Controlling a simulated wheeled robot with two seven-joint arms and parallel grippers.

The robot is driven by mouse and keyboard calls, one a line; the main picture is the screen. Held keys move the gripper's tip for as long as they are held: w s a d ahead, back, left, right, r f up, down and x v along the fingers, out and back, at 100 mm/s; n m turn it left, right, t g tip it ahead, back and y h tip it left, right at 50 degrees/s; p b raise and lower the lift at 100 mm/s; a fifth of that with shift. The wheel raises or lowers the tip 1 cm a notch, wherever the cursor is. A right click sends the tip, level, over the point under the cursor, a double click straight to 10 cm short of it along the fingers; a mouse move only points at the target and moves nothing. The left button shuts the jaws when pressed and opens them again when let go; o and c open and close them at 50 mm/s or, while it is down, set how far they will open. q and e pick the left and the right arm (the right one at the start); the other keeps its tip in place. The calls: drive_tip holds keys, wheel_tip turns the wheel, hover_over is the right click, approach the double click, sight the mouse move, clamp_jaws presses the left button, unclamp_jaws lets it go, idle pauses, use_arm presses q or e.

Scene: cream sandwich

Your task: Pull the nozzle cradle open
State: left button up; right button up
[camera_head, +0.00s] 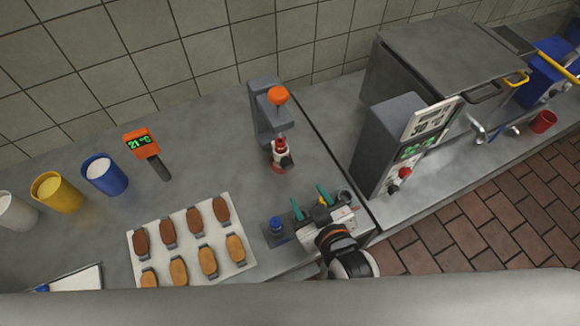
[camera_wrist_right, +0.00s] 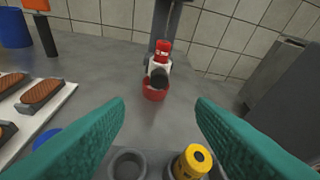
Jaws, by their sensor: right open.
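A grey stand (camera_head: 262,110) with an orange knob (camera_head: 278,95) rises at the back of the counter. On its front is a white and red part (camera_head: 280,150) with a black knob (camera_head: 287,162), which I take for the nozzle cradle. In the right wrist view the cradle (camera_wrist_right: 159,66) is straight ahead, its black knob (camera_wrist_right: 158,78) facing me above a red base (camera_wrist_right: 154,92). I cannot tell how far it stands open. My right gripper (camera_head: 310,201) is open and empty, apart from the cradle on its near side. My left gripper is out of view.
Below my right gripper are a blue piece (camera_head: 276,224), a yellow-topped piece (camera_wrist_right: 196,158) and a grey cup-like piece (camera_wrist_right: 128,164). A tray (camera_head: 188,235) of brown biscuits lies left. A grey machine (camera_head: 385,145) stands right.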

sight(289, 167)
drive_tip(key=shift+w+a, duration=0.35)
drive_tip(key=shift+w, duration=0.15)
drive_tip(key=p+x, duration=0.1)
drive_tip(key=x, duration=1)
drive_tip(key=shift+d, duration=0.1)
drive_tip(key=shift+p, duration=0.3)
clamp_jaws()
